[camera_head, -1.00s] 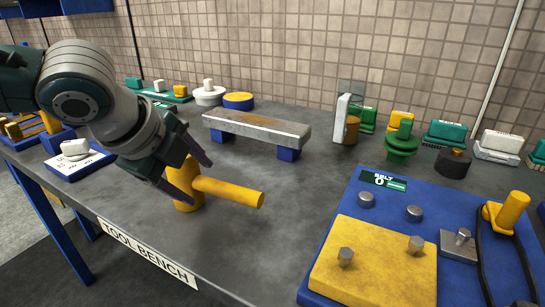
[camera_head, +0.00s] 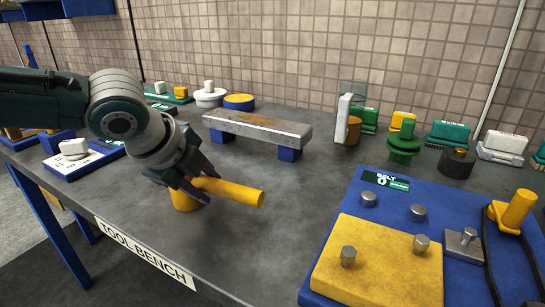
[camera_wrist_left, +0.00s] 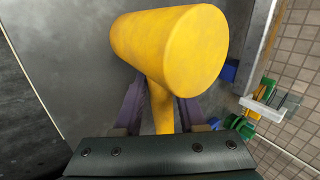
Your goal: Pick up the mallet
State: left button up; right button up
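The yellow mallet (camera_head: 238,192) rests on the grey bench (camera_head: 250,235). Its thick head stands upright at the left and its handle points right. My left gripper (camera_head: 206,181) is at the mallet, with its two dark purple fingers on either side of the handle near the head. In the left wrist view, the mallet's head (camera_wrist_left: 170,45) is large beyond the fingertips. The handle runs between the fingers, with gaps visible beside it, so the gripper (camera_wrist_left: 162,105) looks open. In the head view the arm and fingers hide part of the mallet's head. My right gripper is not in view.
A raised metal plate on blue feet (camera_head: 257,130) stands behind the mallet. A blue board (camera_head: 325,270) with a yellow block and bolts lies at the right. Several small green, yellow and white items line the wall. A white-topped tray (camera_head: 75,160) is at the left.

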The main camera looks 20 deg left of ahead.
pick_arm(q)
grip_shut()
jog(key=shift+r, duration=0.15)
dwell(0.4)
